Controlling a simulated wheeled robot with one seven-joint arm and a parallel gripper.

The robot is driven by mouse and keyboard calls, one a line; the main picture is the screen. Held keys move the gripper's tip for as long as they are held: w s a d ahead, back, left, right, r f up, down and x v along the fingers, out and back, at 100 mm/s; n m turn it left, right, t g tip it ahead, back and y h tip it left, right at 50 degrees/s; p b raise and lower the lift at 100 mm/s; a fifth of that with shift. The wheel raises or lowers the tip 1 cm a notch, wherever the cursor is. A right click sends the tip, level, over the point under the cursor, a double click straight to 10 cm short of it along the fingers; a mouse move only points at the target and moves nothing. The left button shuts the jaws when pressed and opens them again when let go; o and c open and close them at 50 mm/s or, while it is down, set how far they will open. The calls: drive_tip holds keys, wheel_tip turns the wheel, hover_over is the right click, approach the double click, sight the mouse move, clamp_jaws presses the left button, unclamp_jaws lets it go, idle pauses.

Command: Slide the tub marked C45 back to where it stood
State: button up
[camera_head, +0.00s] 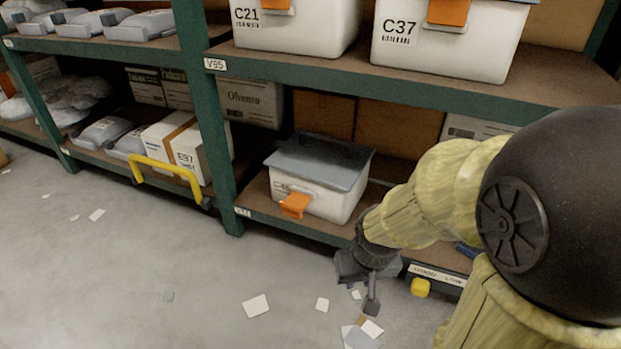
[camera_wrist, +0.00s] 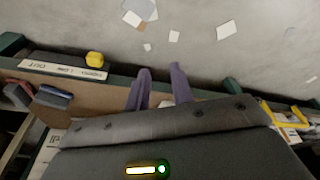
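A white tub (camera_head: 320,190) with a grey lid and an orange latch stands on the lower shelf in the head view. Its label starts with C; the rest is small and partly hidden by the latch. My gripper (camera_head: 360,285) is in front of the lower shelf, to the right of the tub and lower than it, pointing down and apart from it. In the wrist view its two fingers (camera_wrist: 160,88) stand apart with nothing between them. I cannot make out the tub in the wrist view.
Tubs C21 (camera_head: 295,28) and C37 (camera_head: 440,45) stand on the upper shelf. A green post (camera_head: 212,120) is left of the white tub. A yellow handle (camera_head: 165,168) juts out before box E97 (camera_head: 187,158). Paper scraps (camera_head: 256,306) litter the floor.

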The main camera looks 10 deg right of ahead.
drive_tip(key=w+p+v, duration=0.2)
drive_tip(key=p+v, duration=0.8)
drive_tip(key=w+r+p+v, duration=0.1)
drive_tip(key=w+p+v, duration=0.1)
drive_tip(key=p+v, duration=0.9)
drive_tip(key=w+p+v, duration=0.3)
drive_tip(key=p+v, duration=0.7)
drive_tip(key=shift+r+p, duration=0.35)
drive_tip(key=shift+r, duration=0.1)
clamp_jaws()
drive_tip(key=shift+f, duration=0.1)
drive_tip(key=shift+a, duration=0.1)
